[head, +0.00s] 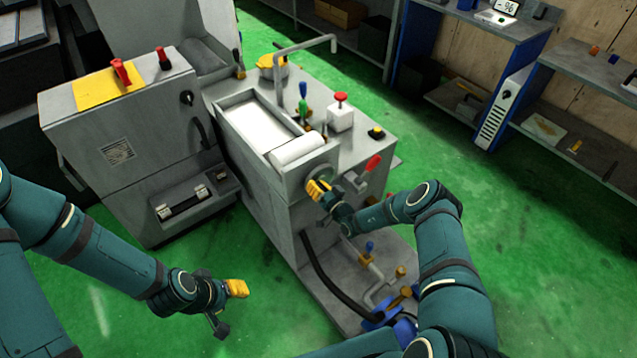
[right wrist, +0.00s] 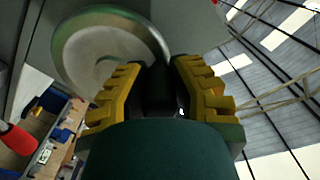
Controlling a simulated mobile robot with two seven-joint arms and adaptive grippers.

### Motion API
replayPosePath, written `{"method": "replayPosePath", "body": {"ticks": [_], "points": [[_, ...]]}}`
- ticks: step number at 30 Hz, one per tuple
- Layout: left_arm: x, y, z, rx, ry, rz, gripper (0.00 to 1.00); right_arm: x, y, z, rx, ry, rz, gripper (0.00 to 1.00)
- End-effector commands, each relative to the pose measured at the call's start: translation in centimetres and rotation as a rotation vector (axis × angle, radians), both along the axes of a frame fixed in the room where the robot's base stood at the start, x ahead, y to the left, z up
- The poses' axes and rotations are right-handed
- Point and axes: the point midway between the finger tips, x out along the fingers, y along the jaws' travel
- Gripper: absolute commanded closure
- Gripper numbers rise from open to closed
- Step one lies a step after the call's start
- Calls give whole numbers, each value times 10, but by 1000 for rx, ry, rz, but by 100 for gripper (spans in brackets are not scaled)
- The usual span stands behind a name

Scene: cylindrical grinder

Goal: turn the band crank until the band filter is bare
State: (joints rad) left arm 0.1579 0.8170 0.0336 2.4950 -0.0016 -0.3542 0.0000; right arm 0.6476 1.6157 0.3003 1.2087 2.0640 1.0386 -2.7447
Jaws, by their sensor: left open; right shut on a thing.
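The band filter (head: 256,122) lies in a tray on top of the grey coolant unit, with a white roll (head: 297,150) at its near end. The band crank sits on the unit's front face below the roll; its round metal disc (right wrist: 105,48) shows in the right wrist view. My right gripper (head: 318,190) is at the crank. In the right wrist view its yellow fingers (right wrist: 160,92) are shut on a dark handle between them. My left gripper (head: 236,290) is open and empty, low over the green floor at the left.
A red-handled lever (head: 372,164) juts out just right of the crank. A red-knobbed white box (head: 340,112) and a bent pipe stand on the unit's top. Pipes and valves (head: 385,280) lie below. A grey cabinet (head: 125,130) stands left. Green floor is clear right.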

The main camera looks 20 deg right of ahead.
Motion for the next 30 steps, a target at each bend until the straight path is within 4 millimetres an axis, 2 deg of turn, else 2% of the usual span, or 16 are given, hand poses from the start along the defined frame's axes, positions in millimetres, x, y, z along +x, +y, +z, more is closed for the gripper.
{"method": "replayPosePath", "body": {"ticks": [6,15,30], "points": [[0,0,-1,0,0,0,53,-2,9,-11,-195,-70,9,100],[0,0,-3,0,0,0,53,-3,12,-23,-408,-147,11,100],[0,0,-12,1,0,2,53,-3,11,-38,-663,-240,8,100]]}}
